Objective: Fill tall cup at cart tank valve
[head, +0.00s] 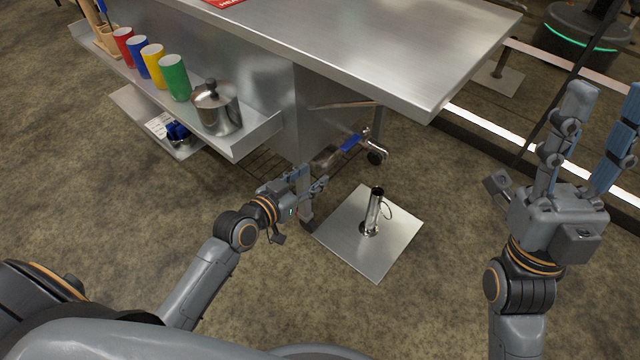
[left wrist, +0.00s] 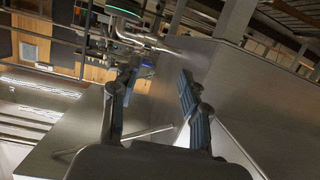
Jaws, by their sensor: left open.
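Colored cups, red (head: 123,47), blue (head: 137,58), yellow (head: 154,67) and green (head: 174,78), stand upright in a row on the cart's side shelf. I cannot tell which one is the tall cup. A blue-handled valve (head: 350,143) sticks out low by the cart's near end, close to its wheel. My left gripper (head: 313,178) is open and empty, just in front of and below the valve, apart from it. Its spread fingers also show in the left wrist view (left wrist: 159,74), with nothing between them. My right gripper (head: 609,98) is open and empty at the right.
A lidded steel pot (head: 216,108) stands at the shelf's near end. The steel cart top (head: 380,45) overhangs the valve.

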